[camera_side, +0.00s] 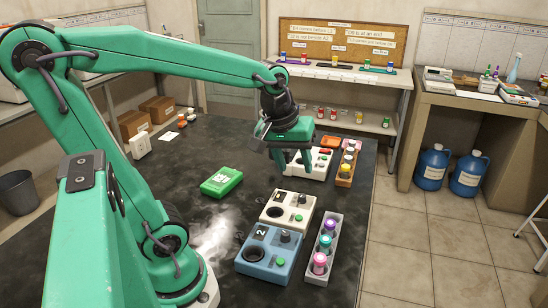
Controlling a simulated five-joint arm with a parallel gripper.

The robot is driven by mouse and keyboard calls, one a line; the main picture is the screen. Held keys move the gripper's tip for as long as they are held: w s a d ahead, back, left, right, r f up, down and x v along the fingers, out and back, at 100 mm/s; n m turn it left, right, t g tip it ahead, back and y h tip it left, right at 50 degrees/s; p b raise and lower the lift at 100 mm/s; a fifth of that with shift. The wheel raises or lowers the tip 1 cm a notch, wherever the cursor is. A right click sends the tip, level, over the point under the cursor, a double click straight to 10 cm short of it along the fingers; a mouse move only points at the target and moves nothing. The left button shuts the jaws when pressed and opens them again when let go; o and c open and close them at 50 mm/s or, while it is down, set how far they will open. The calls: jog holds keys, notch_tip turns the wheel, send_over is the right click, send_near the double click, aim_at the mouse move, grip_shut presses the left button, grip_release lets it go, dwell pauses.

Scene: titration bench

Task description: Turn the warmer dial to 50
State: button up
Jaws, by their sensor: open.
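My gripper (291,161) is open and points down at the back middle of the dark bench, by a white device (318,171) with small coloured controls, which it partly hides. I cannot tell whether the fingers touch it. In front stand a cream device (275,217) with a dark round well, a black knob and a green button, and a blue device (282,271) with a dark well, a black knob (285,236) and a green button. No label clearly tells which one is the warmer, and the dial marks are too small to read.
A green box-shaped device (222,181) lies left of the cream device. A grey rack (326,270) of coloured-capped vials stands right of the blue one. An orange rack (344,181) of jars stands at the back right. Open bench lies left of the devices.

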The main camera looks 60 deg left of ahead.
jog(key=w+a+f+n+g, duration=0.2)
jog(key=w+a+f+n, duration=0.25)
jog(key=w+n, duration=0.2)
jog(key=n+g, duration=0.1)
jog(key=n, duration=0.6)
send_near(302, 195)
jog(key=shift+d+f, duration=0.1)
jog(key=shift+d, duration=0.05)
jog(key=shift+w+a+f+n, duration=0.15)
jog(key=shift+a+f+n, duration=0.1)
jog(key=shift+f, duration=0.1)
jog(key=shift+f, duration=0.1)
jog(key=shift+f, duration=3.8)
grip_shut()
